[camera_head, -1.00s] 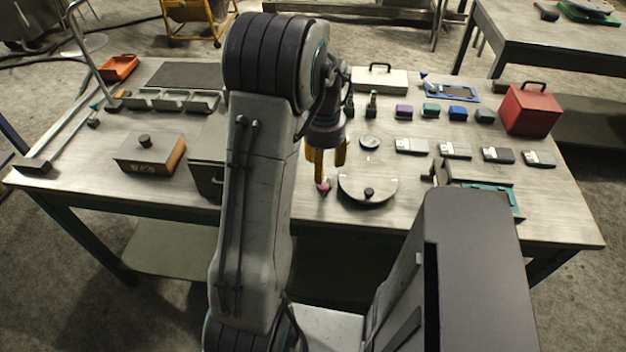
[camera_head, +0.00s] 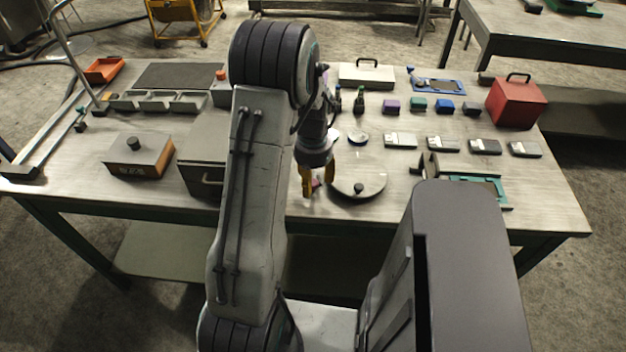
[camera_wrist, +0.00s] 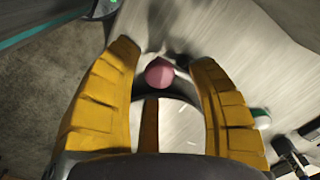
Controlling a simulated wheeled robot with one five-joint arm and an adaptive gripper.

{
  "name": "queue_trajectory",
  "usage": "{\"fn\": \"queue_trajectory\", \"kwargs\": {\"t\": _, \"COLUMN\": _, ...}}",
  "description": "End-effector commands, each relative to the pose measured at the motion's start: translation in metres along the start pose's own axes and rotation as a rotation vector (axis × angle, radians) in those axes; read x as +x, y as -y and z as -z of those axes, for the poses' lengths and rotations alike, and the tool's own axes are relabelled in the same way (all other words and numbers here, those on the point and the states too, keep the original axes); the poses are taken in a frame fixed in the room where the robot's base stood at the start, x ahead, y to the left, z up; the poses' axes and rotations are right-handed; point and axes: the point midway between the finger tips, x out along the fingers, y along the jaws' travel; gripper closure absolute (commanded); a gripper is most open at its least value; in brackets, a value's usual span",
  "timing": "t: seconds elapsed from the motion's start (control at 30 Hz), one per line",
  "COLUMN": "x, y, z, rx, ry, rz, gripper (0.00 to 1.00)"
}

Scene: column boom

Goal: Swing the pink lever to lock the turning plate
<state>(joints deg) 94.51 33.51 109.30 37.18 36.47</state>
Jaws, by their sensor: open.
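The pink lever's round knob (camera_wrist: 159,73) shows in the wrist view between the two yellow fingers, near their tips. In the head view a small part of the pink lever (camera_head: 316,183) shows at the fingers. My gripper (camera_head: 319,190) is open and points down beside the left edge of the turning plate; it also fills the wrist view (camera_wrist: 165,65). I cannot tell whether a finger touches the knob. The round grey turning plate (camera_head: 362,172) with a dark knob (camera_head: 358,188) lies on the table just right of my gripper. The lever's arm is mostly hidden.
A grey box (camera_head: 203,160) with a handle and an orange-sided box (camera_head: 138,156) stand left. A teal-and-grey fixture (camera_head: 470,183) stands right of the plate. Small blocks and grey pieces (camera_head: 400,140) lie behind. The table's front edge (camera_head: 330,215) is close.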

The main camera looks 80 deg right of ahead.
Motion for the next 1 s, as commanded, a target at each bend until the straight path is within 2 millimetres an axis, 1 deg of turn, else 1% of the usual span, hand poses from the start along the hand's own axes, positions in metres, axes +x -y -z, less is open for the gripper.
{"fn": "queue_trajectory", "kwargs": {"t": 0.13, "x": 0.0062, "y": -0.0002, "z": -0.0003, "rx": 0.000, "ry": 0.001, "rz": -0.001, "gripper": 0.47}}
{"fn": "queue_trajectory", "kwargs": {"t": 0.47, "x": 0.0072, "y": -0.0001, "z": -0.0001, "rx": 0.000, "ry": 0.000, "rz": 0.000, "gripper": 0.46}}
{"fn": "queue_trajectory", "kwargs": {"t": 1.0, "x": 0.0070, "y": -0.0001, "z": -0.0001, "rx": -0.001, "ry": 0.000, "rz": 0.000, "gripper": 0.94}}
